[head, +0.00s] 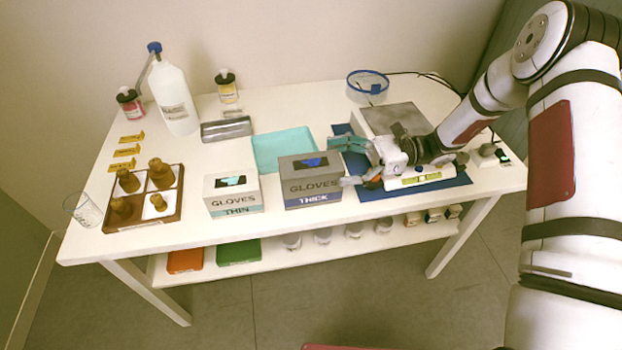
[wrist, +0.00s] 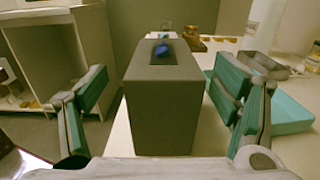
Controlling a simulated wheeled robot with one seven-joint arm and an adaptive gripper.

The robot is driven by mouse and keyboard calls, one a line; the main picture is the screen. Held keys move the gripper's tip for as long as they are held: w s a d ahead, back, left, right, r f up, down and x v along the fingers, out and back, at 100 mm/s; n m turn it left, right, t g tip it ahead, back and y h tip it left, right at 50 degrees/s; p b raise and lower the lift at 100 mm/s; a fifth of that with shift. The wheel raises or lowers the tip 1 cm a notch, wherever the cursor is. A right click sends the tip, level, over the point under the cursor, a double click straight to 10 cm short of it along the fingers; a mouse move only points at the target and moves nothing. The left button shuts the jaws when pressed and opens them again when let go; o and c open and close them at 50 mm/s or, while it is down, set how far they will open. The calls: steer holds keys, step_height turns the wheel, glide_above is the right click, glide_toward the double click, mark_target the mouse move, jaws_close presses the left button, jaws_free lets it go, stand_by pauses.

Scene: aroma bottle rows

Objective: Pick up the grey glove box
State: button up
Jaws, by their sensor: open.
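The grey glove box (head: 311,187) stands on the white table, right of the white glove box. It is marked GLOVES and THICK, with blue glove material in its top slot. My gripper (head: 345,162) is at its right end, with its fingers pointing left toward the box. In the wrist view the grey glove box (wrist: 164,103) is upright ahead, between the two spread fingers of my gripper (wrist: 160,116). Both fingers look apart from it, with a gap on each side. My gripper is open and empty.
The white THIN glove box (head: 233,196) stands close on the left. A turquoise tray (head: 284,141) lies behind. A wooden rack (head: 177,209) with brown bottles is at far left. The front table edge is near.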

mark_target(317, 162)
steer(key=x, duration=0.5)
steer(key=shift+w+a+f, duration=0.1)
steer(key=shift+w+f, duration=0.05)
steer(key=shift+c, duration=0.3)
steer(key=c, duration=1.6)
